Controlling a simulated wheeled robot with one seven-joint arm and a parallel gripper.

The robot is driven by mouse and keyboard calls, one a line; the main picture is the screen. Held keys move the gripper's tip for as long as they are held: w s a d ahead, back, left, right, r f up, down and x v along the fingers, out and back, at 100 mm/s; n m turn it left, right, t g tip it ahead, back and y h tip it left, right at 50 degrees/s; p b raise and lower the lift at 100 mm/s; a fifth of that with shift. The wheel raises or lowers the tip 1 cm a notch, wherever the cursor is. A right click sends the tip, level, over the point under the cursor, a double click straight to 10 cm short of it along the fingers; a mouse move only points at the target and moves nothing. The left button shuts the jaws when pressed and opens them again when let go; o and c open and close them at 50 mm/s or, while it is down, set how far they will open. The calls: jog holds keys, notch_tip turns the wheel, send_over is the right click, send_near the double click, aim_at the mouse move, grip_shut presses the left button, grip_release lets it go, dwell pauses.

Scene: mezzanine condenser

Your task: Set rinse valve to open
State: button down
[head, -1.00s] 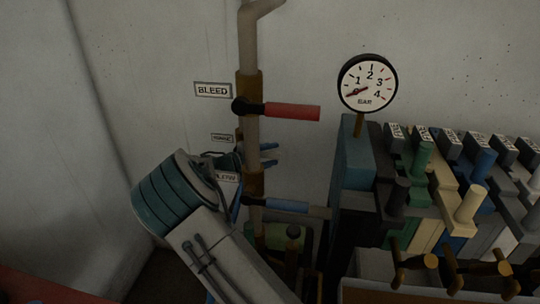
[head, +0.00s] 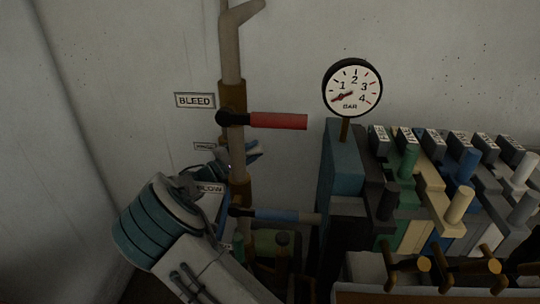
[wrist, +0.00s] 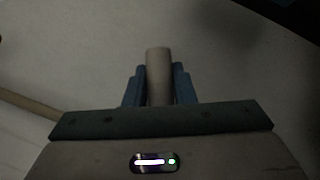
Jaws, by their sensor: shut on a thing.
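A vertical tan pipe (head: 231,55) carries valves beside wall labels. The middle label (head: 204,146), partly covered and too small to read surely, marks what appears to be the rinse valve. My gripper (head: 248,152) is at that height, its blue fingers pointing right and slightly up across the pipe. In the wrist view the gripper (wrist: 158,88) is shut on a pale tan cylindrical handle (wrist: 158,62), which sticks out beyond the fingers. In the head view my gripper mostly hides this handle and its joint, so its angle is hard to tell.
The red bleed handle (head: 278,121) points right just above my gripper; the blue blow handle (head: 285,215) points right just below. A pressure gauge (head: 352,88) reads near the low end. A bank of coloured levers (head: 430,190) stands at right. The wall is close behind.

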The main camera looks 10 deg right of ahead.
jog(key=shift+w+a+r+n+t+h, duration=0.1)
jog(key=shift+a+r+n+t+h, duration=0.15)
jog(key=shift+r+n, duration=0.2)
jog(key=shift+a+r+n+t+h, duration=0.15)
jog(key=shift+r+n+t+h, duration=0.1)
jog(key=shift+r+n+t, duration=0.15)
jog(key=shift+w+a+r+n+t+h+p, duration=0.1)
jog(key=shift+a+r+n+t+h+p, duration=0.4)
jog(key=shift+n, duration=0.55)
jog(key=n+t, duration=0.1)
jog(key=a+r+n+t, duration=0.1)
jog(key=a+r+n+t+p, duration=0.1)
jog(key=shift+w, duration=0.25)
jog(key=n+t, duration=0.1)
jog(key=a+n+t+y+p, duration=0.1)
jog(key=r+n+t, duration=0.1)
jog(key=n, duration=0.1)
jog(key=shift+w+a, duration=0.25)
jog(key=shift+a, duration=0.1)
jog(key=shift+w+a+r+n+t+y+p, duration=0.1)
jog(key=shift+a+n+t+y+p, duration=0.25)
jog(key=shift+n+t+y, duration=0.45)
jog(key=shift+w+a+r+n+t+y+p, duration=0.15)
jog(key=shift+a+n+t+y, duration=0.3)
jog(key=shift+n, duration=0.6)
jog(key=shift+a+r+n+t+y+p, duration=0.1)
jog(key=shift+a+n+t+y+p, duration=0.3)
jog(key=shift+n+t, duration=0.5)
jog(key=shift+y, duration=0.25)
